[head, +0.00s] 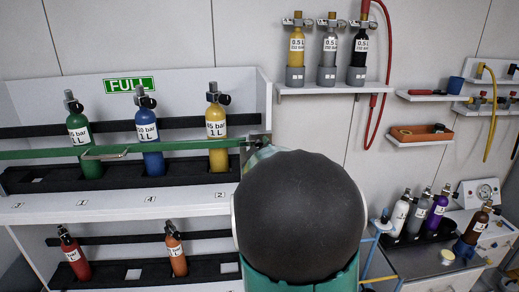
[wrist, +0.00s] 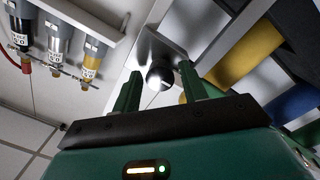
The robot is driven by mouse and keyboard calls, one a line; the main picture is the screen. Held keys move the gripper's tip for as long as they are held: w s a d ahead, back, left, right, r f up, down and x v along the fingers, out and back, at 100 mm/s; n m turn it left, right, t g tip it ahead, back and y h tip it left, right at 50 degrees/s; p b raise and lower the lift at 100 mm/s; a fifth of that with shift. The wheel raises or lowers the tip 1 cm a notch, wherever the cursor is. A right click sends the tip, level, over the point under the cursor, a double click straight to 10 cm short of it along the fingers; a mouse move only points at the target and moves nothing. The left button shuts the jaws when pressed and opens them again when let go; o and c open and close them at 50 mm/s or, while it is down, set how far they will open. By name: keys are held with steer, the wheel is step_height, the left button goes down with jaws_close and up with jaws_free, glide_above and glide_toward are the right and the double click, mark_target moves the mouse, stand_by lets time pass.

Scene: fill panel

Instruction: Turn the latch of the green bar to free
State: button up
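The green bar (head: 180,145) runs across the front of the upper bottle shelf in the head view, with a metal handle on it (head: 105,154). Its right end reaches a small grey bracket (head: 262,139), partly hidden by my arm. A round black latch knob (wrist: 160,77) with a light mark sits at a pale metal plate. My gripper (wrist: 159,72) is open, its two green fingers on either side of the knob in the picture. I cannot tell whether they touch it. The head view hides the fingers.
Green (head: 79,130), blue (head: 150,135) and yellow (head: 217,125) bottles stand behind the bar. Red (head: 73,252) and orange (head: 175,250) bottles stand below. A wall shelf (head: 325,90) holds 3 small bottles right of the rack. A bench with bottles is at lower right.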

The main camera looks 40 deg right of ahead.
steer(key=c, duration=0.7)
steer(key=shift+m, duration=0.3)
steer(key=m, duration=0.8)
steer(key=shift+m+y, duration=0.3)
steer(key=shift+m, duration=0.1)
steer(key=m, duration=0.4)
steer(key=shift+m+y, duration=0.3)
steer(key=shift+m, duration=1.6)
